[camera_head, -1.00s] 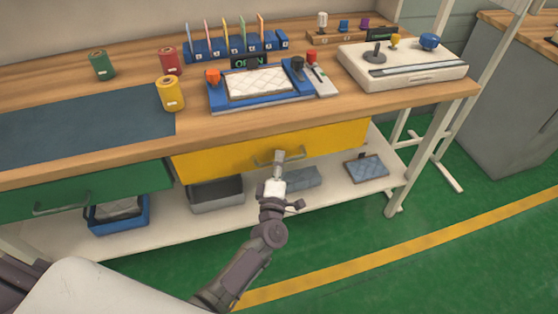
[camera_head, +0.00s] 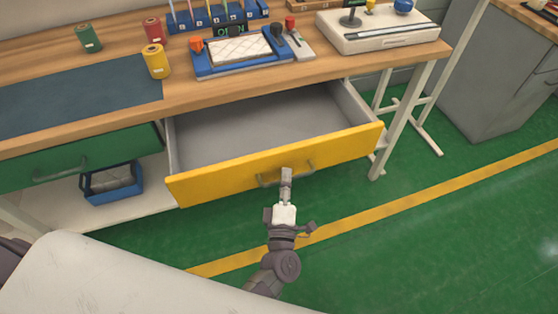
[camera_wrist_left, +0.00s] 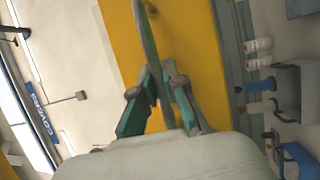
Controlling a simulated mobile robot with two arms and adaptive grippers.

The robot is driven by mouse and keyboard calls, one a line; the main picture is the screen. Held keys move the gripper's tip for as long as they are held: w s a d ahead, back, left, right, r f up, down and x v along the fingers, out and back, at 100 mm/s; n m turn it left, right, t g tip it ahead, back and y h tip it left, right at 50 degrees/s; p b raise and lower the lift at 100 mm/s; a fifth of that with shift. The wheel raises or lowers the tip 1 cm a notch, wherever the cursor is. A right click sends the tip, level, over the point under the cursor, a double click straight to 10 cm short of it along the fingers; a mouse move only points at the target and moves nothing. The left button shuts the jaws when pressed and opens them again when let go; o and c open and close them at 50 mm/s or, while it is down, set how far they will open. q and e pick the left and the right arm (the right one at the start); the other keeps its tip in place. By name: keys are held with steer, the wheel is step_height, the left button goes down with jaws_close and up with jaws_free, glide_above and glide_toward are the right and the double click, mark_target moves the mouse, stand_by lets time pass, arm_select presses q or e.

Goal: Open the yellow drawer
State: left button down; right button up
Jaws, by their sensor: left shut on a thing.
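The yellow drawer (camera_head: 225,173) is pulled well out from under the wooden workbench, and its grey inside (camera_head: 260,125) shows empty in the head view. My left gripper (camera_head: 286,176) is at the drawer's front, shut on the grey bar handle (camera_head: 306,165). In the left wrist view the two fingers (camera_wrist_left: 160,95) close around the handle (camera_wrist_left: 147,40), with the yellow drawer front (camera_wrist_left: 195,50) behind. My right gripper is not in view.
A green drawer (camera_head: 90,155) is shut at the left. A blue bin (camera_head: 113,183) stands on the lower shelf. The workbench top (camera_head: 190,92) holds spools, a blue fixture (camera_head: 240,60) and a white device (camera_head: 375,35). The green floor in front is clear.

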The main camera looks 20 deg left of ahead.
arm_select(q)
steer(key=s+d, duration=0.2)
steer(key=s, duration=0.1)
steer(key=c, duration=1.2)
jaws_free()
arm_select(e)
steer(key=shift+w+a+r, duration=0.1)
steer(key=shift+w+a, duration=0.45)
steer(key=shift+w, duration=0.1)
arm_select(q)
steer(key=v, duration=1.2)
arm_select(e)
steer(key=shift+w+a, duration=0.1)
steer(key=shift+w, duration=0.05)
arm_select(q)
steer(key=shift+f, duration=0.1)
